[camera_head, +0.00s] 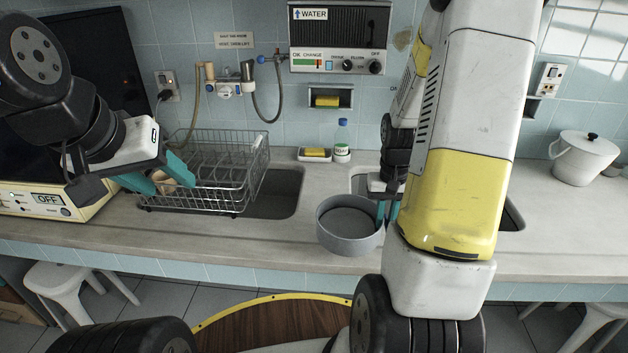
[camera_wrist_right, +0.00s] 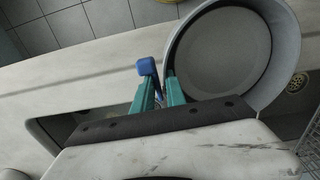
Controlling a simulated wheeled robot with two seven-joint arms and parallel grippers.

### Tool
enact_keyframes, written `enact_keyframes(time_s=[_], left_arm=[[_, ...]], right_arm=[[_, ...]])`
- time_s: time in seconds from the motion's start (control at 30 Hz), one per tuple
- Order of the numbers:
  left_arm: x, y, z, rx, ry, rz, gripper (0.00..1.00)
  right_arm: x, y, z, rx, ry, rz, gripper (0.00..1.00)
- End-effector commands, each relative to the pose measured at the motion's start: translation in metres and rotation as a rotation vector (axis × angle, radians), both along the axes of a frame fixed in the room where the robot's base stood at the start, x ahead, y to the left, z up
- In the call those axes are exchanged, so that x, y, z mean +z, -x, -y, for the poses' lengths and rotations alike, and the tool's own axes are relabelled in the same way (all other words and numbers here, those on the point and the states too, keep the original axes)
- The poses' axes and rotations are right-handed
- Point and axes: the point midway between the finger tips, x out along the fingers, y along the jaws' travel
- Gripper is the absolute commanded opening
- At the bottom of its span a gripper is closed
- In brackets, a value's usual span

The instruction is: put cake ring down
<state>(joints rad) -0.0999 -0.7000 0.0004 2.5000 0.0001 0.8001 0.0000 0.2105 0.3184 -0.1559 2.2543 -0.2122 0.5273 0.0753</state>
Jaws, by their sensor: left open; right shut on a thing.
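The cake ring (camera_head: 350,228) is a grey, round, high-walled piece near the counter's front edge, in front of the sinks. In the right wrist view the cake ring (camera_wrist_right: 222,52) shows from above with a dark grey inside. My right gripper (camera_head: 387,212) is shut on its wall at the right side; its teal fingers (camera_wrist_right: 160,82) also show in the wrist view. The ring looks level, but I cannot tell whether it touches the counter. My left gripper (camera_head: 170,186) is open above the left part of the dish rack, by a small tan item.
The wire dish rack (camera_head: 205,185) stands left over a sink. A soap bottle (camera_head: 342,142) and a sponge dish (camera_head: 314,154) are behind. A white lidded pot (camera_head: 583,158) stands far right. The counter (camera_head: 270,232) is clear left of the ring.

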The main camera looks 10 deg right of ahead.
Motion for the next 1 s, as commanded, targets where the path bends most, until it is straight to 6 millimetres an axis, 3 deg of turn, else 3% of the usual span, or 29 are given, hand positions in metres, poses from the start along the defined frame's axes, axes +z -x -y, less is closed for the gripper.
enact_keyframes(time_s=[0.1, 0.23, 0.7, 0.83, 1.0], left_arm=[[0.000, 0.000, 0.000, 0.000, 0.000, 0.000, 0.52], [0.000, 0.000, 0.000, 0.000, 0.000, 0.000, 0.52], [0.000, 0.000, 0.000, 0.000, 0.000, 0.000, 0.52], [0.000, 0.000, 0.000, 0.000, 0.000, 0.000, 0.52], [0.000, 0.000, 0.000, 0.000, 0.000, 0.000, 0.52]], right_arm=[[0.002, 0.010, 0.011, -0.028, -0.002, 0.003, 0.00], [0.001, 0.001, 0.008, -0.032, -0.002, 0.003, 0.00], [-0.010, -0.102, -0.042, -0.030, -0.003, 0.003, 0.00], [-0.012, -0.122, -0.051, -0.031, -0.002, 0.004, 0.00], [-0.014, -0.132, -0.056, -0.033, -0.003, 0.002, 0.00]])
